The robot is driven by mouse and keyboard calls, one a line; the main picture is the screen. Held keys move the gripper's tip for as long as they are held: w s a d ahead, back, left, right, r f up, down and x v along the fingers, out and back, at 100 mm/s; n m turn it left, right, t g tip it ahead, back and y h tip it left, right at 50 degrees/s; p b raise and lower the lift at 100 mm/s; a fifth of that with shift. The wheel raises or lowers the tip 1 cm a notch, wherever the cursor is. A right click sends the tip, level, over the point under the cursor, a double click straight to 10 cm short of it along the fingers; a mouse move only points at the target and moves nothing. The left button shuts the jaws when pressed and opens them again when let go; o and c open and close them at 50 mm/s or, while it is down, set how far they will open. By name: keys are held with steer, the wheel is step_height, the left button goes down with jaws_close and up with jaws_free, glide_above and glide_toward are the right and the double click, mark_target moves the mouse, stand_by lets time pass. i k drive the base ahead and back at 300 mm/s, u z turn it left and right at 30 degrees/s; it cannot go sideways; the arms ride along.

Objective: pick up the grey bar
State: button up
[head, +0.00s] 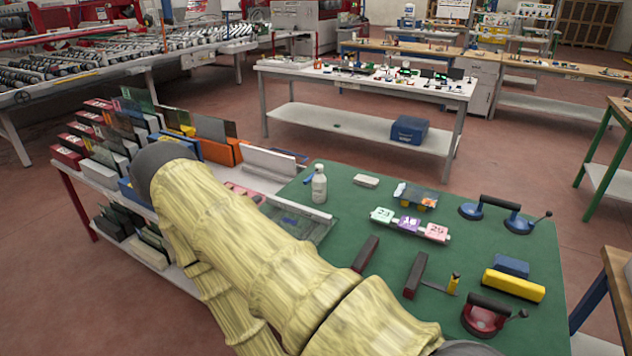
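A small pale grey-white bar (366,180) lies flat near the back edge of the green-topped table (335,192), right of a white bottle. It is the closest match to a grey bar, but I cannot be sure it is the one named. Two dark bars with reddish-brown sides, a left one (365,254) and a right one (415,275), lie nearer on the same table. My arm, in a pale yellow sleeve, crosses the front of the view and hides the table's left and near parts. My gripper is not in view.
The white bottle (319,187) stands upright. Numbered pastel blocks (409,223), a blue double suction lifter (505,212), a blue block (511,266), a yellow bar (513,285) and a red suction cup (484,318) occupy the right side. Glass racks (120,140) stand left.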

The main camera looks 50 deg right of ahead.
mark_target(323, 217)
steer(key=z, duration=1.15)
